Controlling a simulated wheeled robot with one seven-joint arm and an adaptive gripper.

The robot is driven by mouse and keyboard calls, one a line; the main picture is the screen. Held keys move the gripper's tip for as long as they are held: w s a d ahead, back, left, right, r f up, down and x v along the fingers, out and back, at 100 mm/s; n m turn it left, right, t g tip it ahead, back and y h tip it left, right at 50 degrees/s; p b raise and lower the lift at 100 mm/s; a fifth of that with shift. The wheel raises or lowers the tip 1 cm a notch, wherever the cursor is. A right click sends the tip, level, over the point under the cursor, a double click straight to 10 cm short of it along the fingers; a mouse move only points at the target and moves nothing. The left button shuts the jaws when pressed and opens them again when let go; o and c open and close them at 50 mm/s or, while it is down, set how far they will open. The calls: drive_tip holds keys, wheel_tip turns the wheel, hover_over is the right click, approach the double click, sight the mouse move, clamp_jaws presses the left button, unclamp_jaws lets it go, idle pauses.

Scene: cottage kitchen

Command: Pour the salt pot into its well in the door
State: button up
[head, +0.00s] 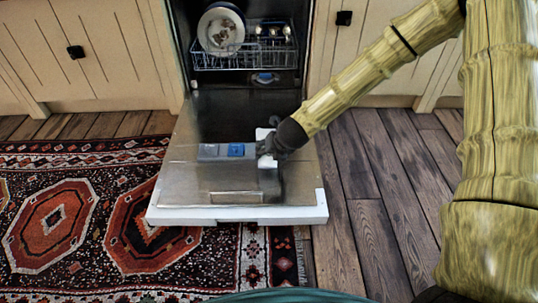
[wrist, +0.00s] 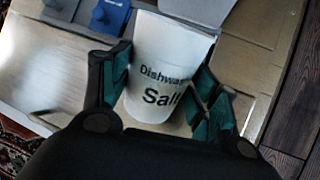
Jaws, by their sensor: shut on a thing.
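The white salt pot (wrist: 163,75), lettered "Dishwa... Salt", is between the teal-padded fingers of my gripper (wrist: 160,92). In the head view the pot (head: 264,136) is a small white shape at my dark gripper (head: 270,150), over the right part of the open dishwasher door (head: 190,184). My gripper is shut on the pot. A blue piece (head: 236,150) and a grey piece (head: 208,151) are on the door left of the pot. The blue piece also shows in the wrist view (wrist: 108,16). I cannot make out the salt well's opening or the pot's exact tilt.
The dishwasher's lower rack (head: 242,52) holds a plate (head: 221,29) and other dishes behind the door. A patterned rug (head: 80,215) lies at left. Bare wooden floor (head: 360,210) is on the right. Cream cabinets (head: 100,55) flank the dishwasher.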

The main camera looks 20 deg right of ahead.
sight(269, 163)
drive_tip(key=shift+f+b, duration=0.15)
drive_tip(key=shift+b, duration=0.15)
drive_tip(key=shift+s+t, duration=0.1)
drive_tip(key=shift+t, duration=0.2)
drive_tip(key=shift+s+a+r+n+t+h, duration=0.15)
drive_tip(key=shift+r+t+h, duration=0.1)
drive_tip(key=shift+t, duration=0.65)
drive_tip(key=shift+s+r+n+t+h, duration=0.15)
drive_tip(key=shift+r+t+h, duration=0.1)
drive_tip(key=shift+t, duration=0.65)
drive_tip(key=shift+s+a+f+t, duration=0.2)
drive_tip(key=shift+s+f+t, duration=0.45)
drive_tip(key=shift+t, duration=0.15)
drive_tip(key=shift+s+a+r+n+t+h, duration=0.2)
drive_tip(key=shift+s+n+t+h, duration=0.25)
drive_tip(key=shift+t, duration=0.45)
drive_tip(key=shift+s+a+f+t, duration=0.2)
drive_tip(key=shift+s+f+t, duration=0.4)
drive_tip(key=shift+t, duration=0.2)
drive_tip(key=shift+s+a+r+n+t+h, duration=0.15)
drive_tip(key=shift+s+n+t, duration=0.1)
drive_tip(key=shift+t, duration=0.25)
drive_tip(key=shift+s+r+n+t+h, duration=0.1)
drive_tip(key=shift+s+r+n+t, duration=0.1)
drive_tip(key=shift+t, duration=0.3)
